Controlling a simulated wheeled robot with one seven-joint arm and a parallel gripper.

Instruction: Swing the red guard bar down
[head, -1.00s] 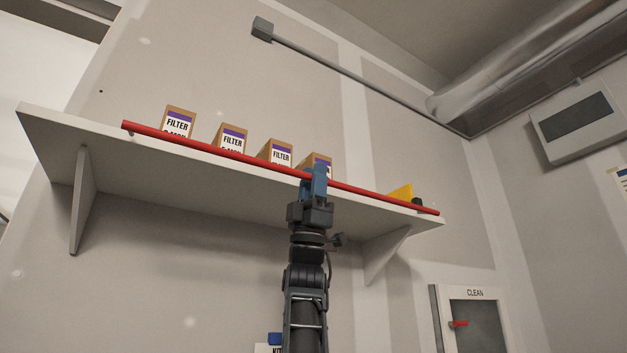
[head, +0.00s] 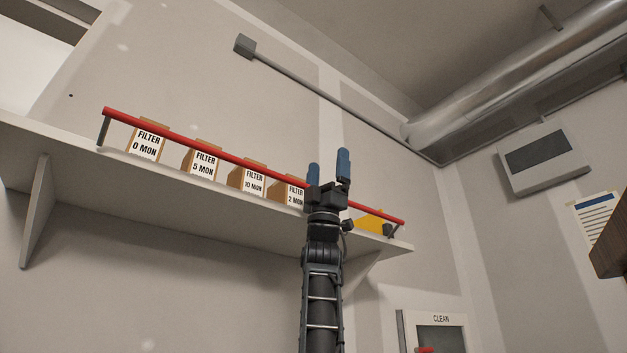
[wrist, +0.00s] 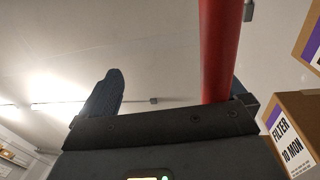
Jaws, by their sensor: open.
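The red guard bar (head: 200,146) runs along the front of the wall shelf, raised on short grey end arms. It crosses in front of the upper parts of the filter boxes, with their labels showing below it. My gripper (head: 328,168) is open at the bar's right half, its two blue fingers pointing up and spread. In the wrist view, the bar (wrist: 220,50) stands at the right side of the jaws, overlapping the right finger, with a wide gap to the left finger. I cannot tell whether it touches the right finger.
Several filter boxes (head: 201,164) stand on the shelf (head: 150,208) behind the bar. A yellow item (head: 369,224) sits at the shelf's right end. A CLEAN cabinet (head: 439,322) is at lower right, and a brown edge (head: 610,240) juts in at far right.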

